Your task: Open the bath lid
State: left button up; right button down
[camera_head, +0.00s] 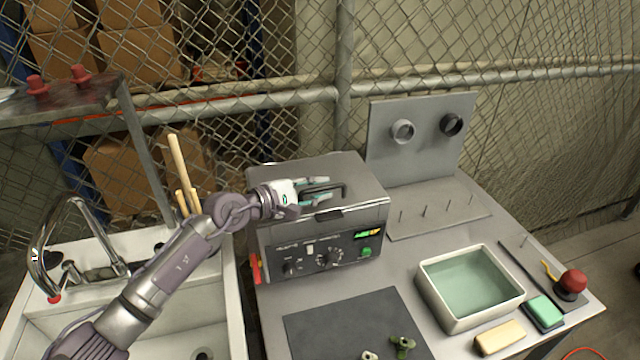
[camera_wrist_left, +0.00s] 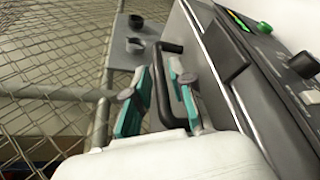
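The bath (camera_head: 320,215) is a grey box with knobs and a green switch on its front, standing on the table next to the sink. Its lid (camera_head: 358,177) is down and carries a black handle (camera_head: 335,188). My left gripper (camera_head: 322,191) is at the lid's top, with its fingers on either side of the handle. In the left wrist view the handle (camera_wrist_left: 163,85) runs between the two teal finger pads (camera_wrist_left: 155,95), and a gap shows beside it, so the fingers look open. My right gripper is not in view.
A sink (camera_head: 180,310) with a tap is at the left. Right of the bath stand a pegged panel (camera_head: 420,135), a white tray (camera_head: 470,285) of greenish liquid, a sponge (camera_head: 500,337) and a red button (camera_head: 572,281). A dark mat (camera_head: 340,325) lies in front. A wire fence is behind.

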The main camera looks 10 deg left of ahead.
pick_arm(q)
jog(key=shift+w+d+f, duration=0.1)
jog(key=shift+w+d, duration=0.05)
jog(key=shift+d, duration=0.05)
grip_shut()
dwell(0.3)
